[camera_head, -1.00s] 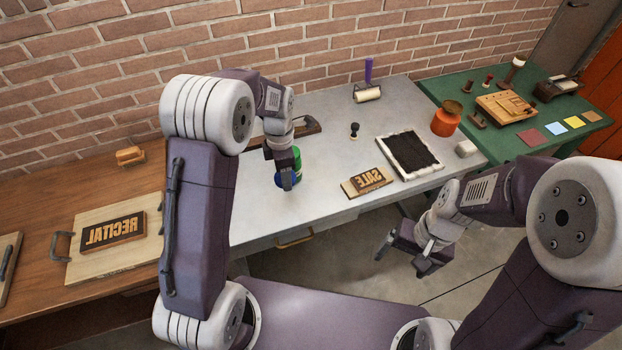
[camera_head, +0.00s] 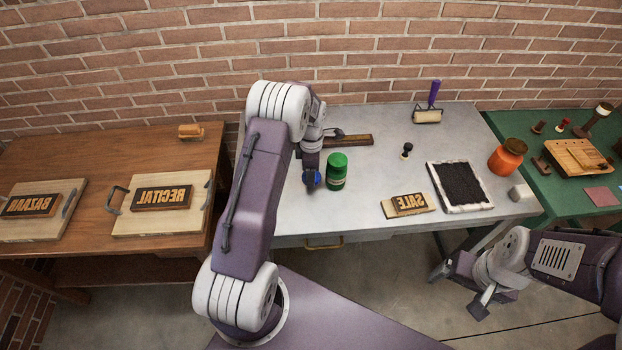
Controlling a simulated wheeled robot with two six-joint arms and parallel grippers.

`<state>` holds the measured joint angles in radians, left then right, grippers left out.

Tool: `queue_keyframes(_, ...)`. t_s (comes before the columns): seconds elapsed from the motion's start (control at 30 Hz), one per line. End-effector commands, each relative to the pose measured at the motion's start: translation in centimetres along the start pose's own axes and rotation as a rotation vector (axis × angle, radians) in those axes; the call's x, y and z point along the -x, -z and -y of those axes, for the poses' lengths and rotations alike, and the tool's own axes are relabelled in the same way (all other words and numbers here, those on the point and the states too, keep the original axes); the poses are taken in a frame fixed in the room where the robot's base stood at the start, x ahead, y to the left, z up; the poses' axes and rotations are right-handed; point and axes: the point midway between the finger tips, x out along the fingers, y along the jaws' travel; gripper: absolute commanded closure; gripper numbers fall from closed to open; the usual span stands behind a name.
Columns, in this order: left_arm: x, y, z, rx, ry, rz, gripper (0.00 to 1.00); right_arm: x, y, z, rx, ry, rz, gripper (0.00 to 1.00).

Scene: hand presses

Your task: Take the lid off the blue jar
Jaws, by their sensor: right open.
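The blue jar (camera_head: 317,178) stands on the grey table, mostly hidden behind my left gripper; only a bit of blue shows. I cannot tell whether its lid is on. My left gripper (camera_head: 311,186) points down at the jar; its fingers are seen edge-on, so neither their opening nor any contact is clear. My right gripper (camera_head: 474,291) is open and empty, low in front of the table's right part, away from the jar.
A green jar (camera_head: 337,174) stands close to the right of the blue jar. A SALE block (camera_head: 407,206), an ink pad (camera_head: 460,186) and an orange jar (camera_head: 507,158) lie farther right. A dark wooden bar (camera_head: 350,140) lies behind.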

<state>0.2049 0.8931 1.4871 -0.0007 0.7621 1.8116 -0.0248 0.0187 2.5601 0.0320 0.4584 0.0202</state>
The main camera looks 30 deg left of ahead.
Motion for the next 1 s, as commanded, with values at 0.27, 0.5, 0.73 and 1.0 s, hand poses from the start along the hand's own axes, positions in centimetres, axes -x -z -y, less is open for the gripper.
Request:
queue_keyframes(0.27, -2.1, 0.2, -0.2, 0.000, 0.005, -0.001, 0.94, 0.5, 0.1, 0.0, 0.000, 0.000, 0.000, 0.15)
queue_keyframes(0.5, -4.2, 0.2, -0.3, 0.000, -0.001, 0.000, 0.94, 0.8, 0.1, 0.0, -0.001, 0.000, 0.000, 0.15)
queue_keyframes(0.73, -4.5, 0.2, -0.3, 0.000, -0.001, 0.000, 0.94, 0.5, 0.0, 0.0, -0.001, 0.000, 0.001, 0.15)
queue_keyframes(1.0, -4.6, 0.2, -0.3, 0.000, 0.000, 0.000, 0.24, 0.5, 0.0, 0.0, 0.000, 0.000, 0.001, 0.15)
